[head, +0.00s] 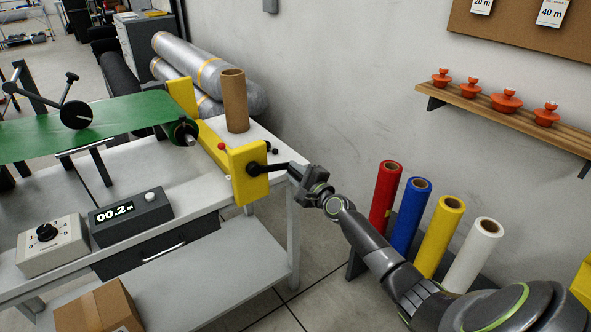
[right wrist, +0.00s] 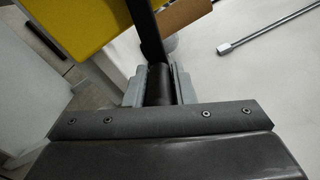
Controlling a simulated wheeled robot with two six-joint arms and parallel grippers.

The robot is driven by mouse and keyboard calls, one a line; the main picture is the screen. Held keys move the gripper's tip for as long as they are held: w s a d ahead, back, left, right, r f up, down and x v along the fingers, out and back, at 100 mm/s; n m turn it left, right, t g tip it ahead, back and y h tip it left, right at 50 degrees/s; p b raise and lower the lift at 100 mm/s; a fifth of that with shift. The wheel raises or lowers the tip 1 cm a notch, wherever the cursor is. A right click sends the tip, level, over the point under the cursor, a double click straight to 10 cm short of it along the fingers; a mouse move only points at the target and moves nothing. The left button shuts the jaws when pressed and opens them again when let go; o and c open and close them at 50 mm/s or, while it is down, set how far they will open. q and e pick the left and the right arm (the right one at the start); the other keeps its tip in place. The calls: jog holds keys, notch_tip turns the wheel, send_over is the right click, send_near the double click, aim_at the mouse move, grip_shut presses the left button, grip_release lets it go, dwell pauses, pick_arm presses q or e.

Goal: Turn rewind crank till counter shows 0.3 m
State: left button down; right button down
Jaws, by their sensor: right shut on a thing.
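The rewind crank (head: 268,168) is a black arm on the yellow bracket (head: 246,162) at the table's right end. It points to the right in the head view. My right gripper (head: 298,173) is at the crank's outer end, shut on its handle. In the right wrist view the dark round handle (right wrist: 160,84) sits between the two grey jaws. The counter (head: 115,211) is a dark box on the table, and its display reads 00.2 m. My left gripper is not in view.
A green belt (head: 95,125) runs to a roller near the bracket. A cardboard tube (head: 234,100) stands behind it. A grey dial box (head: 51,243) is left of the counter. Red, blue, yellow and white rolls (head: 385,196) stand near my right arm.

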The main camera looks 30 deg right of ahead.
jog(key=shift+s+a+f+m+b, duration=0.1)
jog(key=shift+a+f+m+b, duration=0.2)
jog(key=shift+f+m, duration=0.5)
jog(key=shift+s+a+f+m+b, duration=0.1)
jog(key=shift+a+f+m+b, duration=0.15)
jog(key=shift+f+m, duration=0.55)
jog(key=shift+w, duration=0.1)
jog(key=c, duration=1.2)
grip_release()
jog(key=shift+r, duration=0.1)
jog(key=shift+c, duration=0.2)
jog(key=s+d+p, duration=0.1)
jog(key=s+p, duration=0.1)
jog(key=s, duration=1.5)
jog(key=shift+s+d, duration=0.15)
jog(key=shift+s, duration=0.05)
